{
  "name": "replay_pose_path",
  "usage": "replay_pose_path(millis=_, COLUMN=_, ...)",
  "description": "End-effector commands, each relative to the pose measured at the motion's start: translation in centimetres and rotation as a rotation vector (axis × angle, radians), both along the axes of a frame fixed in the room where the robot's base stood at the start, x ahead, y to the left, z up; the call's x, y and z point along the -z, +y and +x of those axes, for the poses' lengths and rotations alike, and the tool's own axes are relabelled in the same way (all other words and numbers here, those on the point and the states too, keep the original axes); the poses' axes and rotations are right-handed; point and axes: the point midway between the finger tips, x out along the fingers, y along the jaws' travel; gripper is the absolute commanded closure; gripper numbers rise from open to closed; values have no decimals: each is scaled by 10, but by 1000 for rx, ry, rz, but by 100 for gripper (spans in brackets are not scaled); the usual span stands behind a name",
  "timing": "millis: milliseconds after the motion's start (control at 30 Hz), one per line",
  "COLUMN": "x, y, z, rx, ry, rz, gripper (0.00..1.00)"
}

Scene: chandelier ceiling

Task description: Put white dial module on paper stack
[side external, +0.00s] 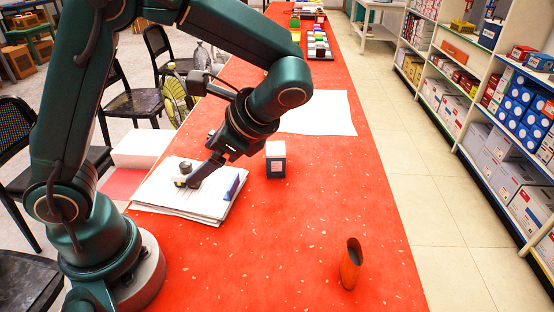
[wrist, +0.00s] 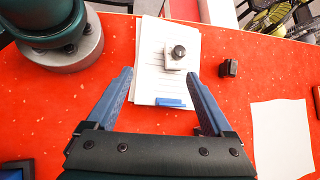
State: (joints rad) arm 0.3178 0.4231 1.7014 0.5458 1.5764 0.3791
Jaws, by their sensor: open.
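The white dial module (wrist: 175,62), with a black round knob on top, rests on the paper stack (wrist: 147,82) near its far part in the wrist view. In the side view the module (side external: 181,181) is on the stack (side external: 205,210), partly hidden by my gripper (side external: 193,182). In the wrist view my gripper (wrist: 160,74) is open, its two blue-grey fingers spread wide with nothing held between them. The module lies beyond the fingertips in that view. In the side view the fingers are close above the stack beside the module; I cannot tell whether they touch it.
A blue block (side external: 232,187) lies on the stack's right part. A black-and-white box (side external: 276,160) stands right of the stack. A white sheet (side external: 325,113) lies farther back.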

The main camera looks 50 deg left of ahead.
Motion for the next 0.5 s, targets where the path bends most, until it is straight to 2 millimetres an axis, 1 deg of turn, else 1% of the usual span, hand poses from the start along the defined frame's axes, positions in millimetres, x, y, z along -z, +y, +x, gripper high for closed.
replay_pose_path(millis=33, x=-6, y=-1, z=-6, rx=-45, ry=-72, rz=-57, gripper=14)
replay_pose_path(millis=200, x=-15, y=-13, z=-22, rx=-196, ry=-307, rz=-242, gripper=14)
replay_pose_path(millis=500, x=-29, y=-40, z=-39, rx=-484, ry=-738, rz=-543, gripper=14)
